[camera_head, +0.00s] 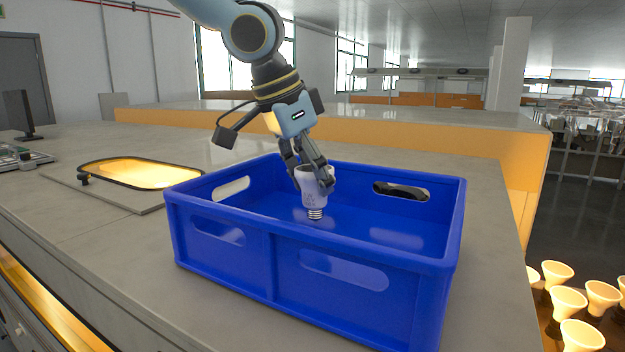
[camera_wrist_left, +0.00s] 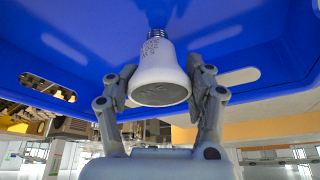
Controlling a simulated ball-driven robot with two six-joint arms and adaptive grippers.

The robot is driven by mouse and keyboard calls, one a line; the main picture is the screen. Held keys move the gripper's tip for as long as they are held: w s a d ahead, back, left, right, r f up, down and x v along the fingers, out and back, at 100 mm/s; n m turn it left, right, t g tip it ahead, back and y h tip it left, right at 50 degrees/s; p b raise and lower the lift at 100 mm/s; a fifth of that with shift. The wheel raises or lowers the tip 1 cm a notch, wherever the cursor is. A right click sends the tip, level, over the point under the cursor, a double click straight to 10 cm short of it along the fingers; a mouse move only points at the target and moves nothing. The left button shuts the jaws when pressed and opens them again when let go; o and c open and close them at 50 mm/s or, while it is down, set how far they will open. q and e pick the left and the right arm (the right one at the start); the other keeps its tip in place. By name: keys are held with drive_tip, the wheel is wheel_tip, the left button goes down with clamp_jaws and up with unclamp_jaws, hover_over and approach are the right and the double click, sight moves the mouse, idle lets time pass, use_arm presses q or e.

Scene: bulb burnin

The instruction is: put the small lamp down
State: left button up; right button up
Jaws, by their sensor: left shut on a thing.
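The small lamp (camera_head: 313,186) is a white bulb with a metal screw base. My left gripper (camera_head: 312,172) is shut on it and holds it inside the opening of the blue crate (camera_head: 365,255), screw base down. In the left wrist view the lamp (camera_wrist_left: 158,75) sits between both fingers of the gripper (camera_wrist_left: 160,88), with the blue crate floor (camera_wrist_left: 90,50) beyond its base. The head view does not clearly show whether the screw base touches the crate floor. My right gripper is not in view.
The crate stands on a grey counter (camera_head: 90,225); no other thing shows inside it. A lit oval panel (camera_head: 140,174) lies to the left. Several lit reflector lamps (camera_head: 568,300) stand at the lower right. An orange-sided ledge (camera_head: 400,135) runs behind the crate.

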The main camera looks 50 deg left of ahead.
use_arm(q)
drive_tip(key=shift+f, duration=0.25)
drive_tip(key=o, duration=1.2)
drive_tip(key=shift+o, duration=0.3)
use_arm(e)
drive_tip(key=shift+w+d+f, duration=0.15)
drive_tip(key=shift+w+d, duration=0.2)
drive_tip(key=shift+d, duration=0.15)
use_arm(q)
drive_tip(key=shift+r, duration=0.6)
drive_tip(key=v, duration=1.1)
drive_tip(key=shift+s+p, duration=0.3)
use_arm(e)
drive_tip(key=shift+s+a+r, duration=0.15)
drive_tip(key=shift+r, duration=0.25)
use_arm(q)
drive_tip(key=shift+r, duration=0.1)
